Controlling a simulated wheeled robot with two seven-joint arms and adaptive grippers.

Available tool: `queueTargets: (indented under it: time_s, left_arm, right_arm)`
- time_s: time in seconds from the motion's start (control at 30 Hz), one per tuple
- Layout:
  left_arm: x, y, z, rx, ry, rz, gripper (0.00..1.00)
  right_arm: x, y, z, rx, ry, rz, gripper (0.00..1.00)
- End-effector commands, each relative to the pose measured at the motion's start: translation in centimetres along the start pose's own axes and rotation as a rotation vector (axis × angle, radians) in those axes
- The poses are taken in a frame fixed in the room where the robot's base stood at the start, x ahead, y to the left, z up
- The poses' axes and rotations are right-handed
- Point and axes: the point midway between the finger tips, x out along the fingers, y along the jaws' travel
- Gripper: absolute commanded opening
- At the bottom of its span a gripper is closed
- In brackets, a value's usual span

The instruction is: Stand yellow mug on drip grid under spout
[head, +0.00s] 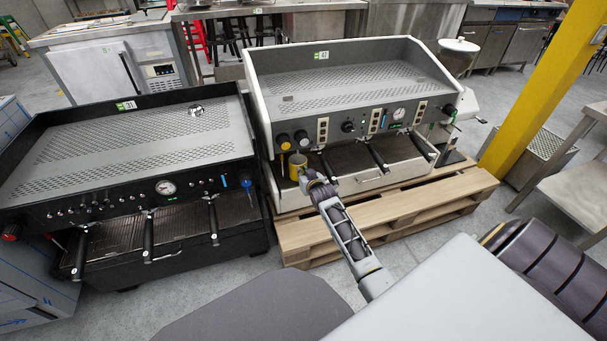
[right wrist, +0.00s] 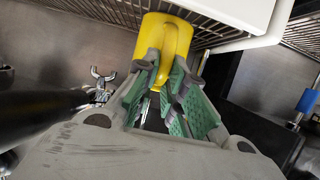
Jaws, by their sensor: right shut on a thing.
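The yellow mug (head: 296,164) is at the left end of the grey espresso machine (head: 345,95), by its drip grid (head: 348,160). My right gripper (head: 308,184) is shut on the mug's handle side. In the right wrist view the green-padded fingers (right wrist: 163,88) close on the handle of the mug (right wrist: 158,35). The slotted drip grid (right wrist: 115,12) shows behind it, and a forked metal spout (right wrist: 103,76) is left of the mug. I cannot tell whether the mug's base touches the grid. My left gripper is not in view.
The grey machine stands on a wooden pallet (head: 400,215). A black espresso machine (head: 130,170) stands close on its left. Black portafilter handles (head: 328,165) stick out in front of the grey machine. A yellow post (head: 535,95) rises at the right.

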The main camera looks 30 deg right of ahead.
Motion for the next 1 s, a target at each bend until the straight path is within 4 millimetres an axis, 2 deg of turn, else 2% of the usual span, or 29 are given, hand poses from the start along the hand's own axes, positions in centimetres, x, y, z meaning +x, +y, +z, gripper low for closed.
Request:
queueTargets:
  time_s: [0.37,0.4,0.6,1.0]
  left_arm:
    - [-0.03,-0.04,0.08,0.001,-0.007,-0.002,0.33]
    - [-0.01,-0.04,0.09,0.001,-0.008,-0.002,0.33]
    - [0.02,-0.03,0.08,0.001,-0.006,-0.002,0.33]
    - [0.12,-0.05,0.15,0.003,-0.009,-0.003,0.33]
  right_arm:
    - [0.02,0.0,-0.08,0.0,0.003,0.0,0.0]
    - [0.02,0.0,-0.08,0.0,0.002,0.0,0.15]
    - [0.02,0.0,-0.02,0.0,0.001,0.0,0.37]
    - [-0.13,0.01,0.18,0.0,-0.002,0.0,0.37]
